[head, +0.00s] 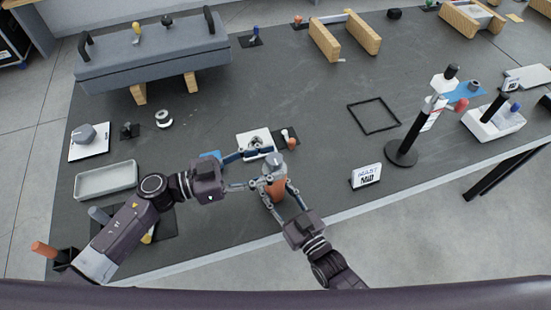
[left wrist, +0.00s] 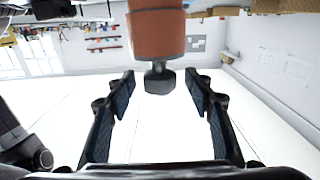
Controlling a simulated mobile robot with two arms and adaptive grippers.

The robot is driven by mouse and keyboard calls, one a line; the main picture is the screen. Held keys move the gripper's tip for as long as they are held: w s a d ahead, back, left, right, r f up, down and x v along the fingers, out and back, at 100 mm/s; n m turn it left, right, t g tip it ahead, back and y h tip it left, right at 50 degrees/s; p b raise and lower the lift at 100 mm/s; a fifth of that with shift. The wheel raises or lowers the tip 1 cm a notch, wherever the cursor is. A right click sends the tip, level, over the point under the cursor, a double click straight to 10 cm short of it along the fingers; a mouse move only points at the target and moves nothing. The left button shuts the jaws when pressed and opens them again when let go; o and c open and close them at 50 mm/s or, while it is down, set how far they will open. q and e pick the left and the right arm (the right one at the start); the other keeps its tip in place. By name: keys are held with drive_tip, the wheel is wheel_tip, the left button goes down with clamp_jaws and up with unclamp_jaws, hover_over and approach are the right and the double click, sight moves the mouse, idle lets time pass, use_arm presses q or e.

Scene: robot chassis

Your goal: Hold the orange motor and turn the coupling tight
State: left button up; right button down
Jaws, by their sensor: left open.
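The orange motor (head: 276,191) is near the front edge of the table, about upright, with a grey coupling (head: 273,164) at its top. My right gripper (head: 282,199) has its fingers on both sides of the motor's body and appears shut on it. My left gripper (head: 259,169) comes in from the left, open, its fingers around the coupling's level. In the left wrist view the motor (left wrist: 157,33) shows at the top, and the dark coupling (left wrist: 160,78) sits between the open fingers, with a visible gap on each side.
A white plate with a round part (head: 254,141) lies just behind the grippers. A grey tray (head: 106,181) is at the left. A small white sign (head: 366,176) and a black post stand (head: 408,145) are to the right. The table's front edge is close.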

use_arm(q)
drive_tip(key=shift+x, duration=1)
drive_tip(key=c, duration=1.2)
drive_tip(key=shift+m+g, duration=0.4)
drive_tip(key=shift+g, duration=0.2)
drive_tip(key=m+g, duration=0.2)
drive_tip(key=g, duration=0.1)
drive_tip(key=m+g, duration=0.2)
drive_tip(key=g, duration=0.1)
drive_tip(key=shift+g+h, duration=0.3)
drive_tip(key=shift+f+m+g+y, duration=0.15)
drive_tip(key=shift+m+g+y, duration=0.55)
drive_tip(key=shift+m+g, duration=1.6)
drive_tip(key=shift+s+g+y, duration=0.15)
drive_tip(key=shift+g+y, duration=0.25)
drive_tip(key=shift+g, duration=0.7)
